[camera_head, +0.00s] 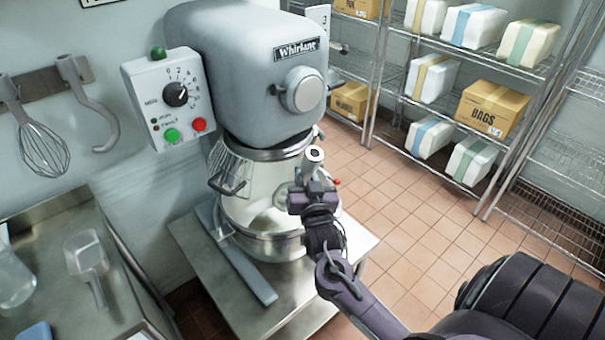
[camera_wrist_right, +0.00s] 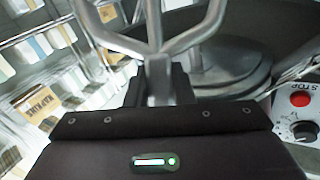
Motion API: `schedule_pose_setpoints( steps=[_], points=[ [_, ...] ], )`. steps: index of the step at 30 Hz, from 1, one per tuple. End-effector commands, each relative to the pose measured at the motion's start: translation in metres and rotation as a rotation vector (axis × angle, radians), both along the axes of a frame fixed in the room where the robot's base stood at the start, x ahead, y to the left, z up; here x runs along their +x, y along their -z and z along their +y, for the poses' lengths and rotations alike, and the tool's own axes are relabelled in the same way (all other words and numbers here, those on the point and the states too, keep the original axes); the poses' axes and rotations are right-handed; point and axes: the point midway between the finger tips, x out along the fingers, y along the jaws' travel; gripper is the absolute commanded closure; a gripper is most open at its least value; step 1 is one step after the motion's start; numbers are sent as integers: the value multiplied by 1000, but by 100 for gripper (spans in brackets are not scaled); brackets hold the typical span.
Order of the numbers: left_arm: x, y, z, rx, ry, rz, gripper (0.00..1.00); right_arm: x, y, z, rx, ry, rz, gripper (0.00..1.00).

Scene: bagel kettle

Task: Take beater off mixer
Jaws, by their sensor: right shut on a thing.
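The grey mixer (camera_head: 235,60) stands on a metal table against the wall, with its steel bowl (camera_head: 240,208) below the head. My right gripper (camera_head: 312,192) is shut on the beater (camera_head: 314,157), in front of the bowl's right side in the head view. The beater's hollow metal shank end points up above the jaws. In the right wrist view the beater (camera_wrist_right: 157,78) is clamped at its shaft, and its metal arms fork away from the jaws. In the head view the gripper hides most of the beater. My left gripper is not in view.
A control box (camera_head: 168,100) with a dial and buttons is on the mixer's left side. A whisk (camera_head: 42,140) and a dough hook (camera_head: 95,105) hang on the wall. A scoop (camera_head: 86,256) lies on the left counter. Wire shelves with boxes (camera_head: 492,108) stand behind; tiled floor is open at right.

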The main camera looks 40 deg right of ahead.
Motion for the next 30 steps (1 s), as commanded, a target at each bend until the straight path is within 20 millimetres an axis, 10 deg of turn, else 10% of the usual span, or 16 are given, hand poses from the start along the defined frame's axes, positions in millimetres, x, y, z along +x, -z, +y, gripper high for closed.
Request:
schedule_pose_setpoints(
  steps=[30],
  points=[
    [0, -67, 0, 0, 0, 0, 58, -43, -68, -4, 1, 0, -31, 100]
  ],
)
